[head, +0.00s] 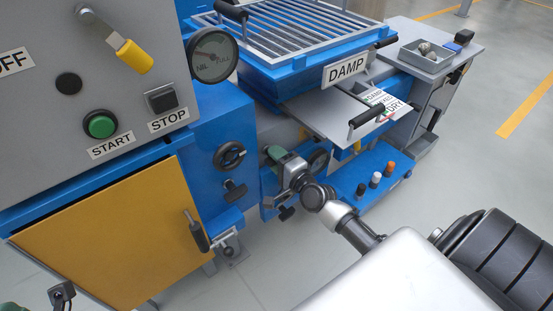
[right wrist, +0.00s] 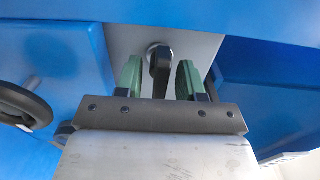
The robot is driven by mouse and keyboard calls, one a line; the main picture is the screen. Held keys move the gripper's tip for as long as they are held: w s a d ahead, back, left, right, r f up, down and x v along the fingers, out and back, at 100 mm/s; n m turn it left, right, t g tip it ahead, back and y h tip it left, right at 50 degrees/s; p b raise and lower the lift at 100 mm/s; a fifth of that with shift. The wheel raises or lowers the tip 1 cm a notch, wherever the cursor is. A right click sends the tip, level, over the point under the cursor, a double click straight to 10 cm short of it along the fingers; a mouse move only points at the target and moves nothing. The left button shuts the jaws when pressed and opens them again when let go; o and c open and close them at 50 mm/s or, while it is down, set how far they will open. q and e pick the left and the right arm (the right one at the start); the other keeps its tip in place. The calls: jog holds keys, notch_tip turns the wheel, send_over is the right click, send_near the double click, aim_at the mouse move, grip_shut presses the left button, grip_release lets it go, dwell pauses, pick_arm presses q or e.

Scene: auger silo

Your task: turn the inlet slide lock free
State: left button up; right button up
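In the right wrist view a black lever-like knob (right wrist: 160,65), which looks like the slide lock, sits on a grey plate (right wrist: 196,48). My right gripper (right wrist: 158,76) is open, with one green finger on each side of the knob. A gap shows on both sides, so I see no grip on it. In the head view the right gripper (head: 272,153) is at the blue machine front, below the grey slide plate (head: 323,117), and its body hides the knob. At the lower left edge a green tip (head: 10,306) may be my left gripper; its state is unclear.
Black handwheels (head: 230,156) and T-handles (head: 235,191) sit close left of the right gripper. A blue shelf with small coloured pegs (head: 375,180) stands to its right. The grated hopper (head: 290,35) with a DAMP sign (head: 346,69) is above. Open floor lies further right.

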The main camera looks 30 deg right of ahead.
grip_shut()
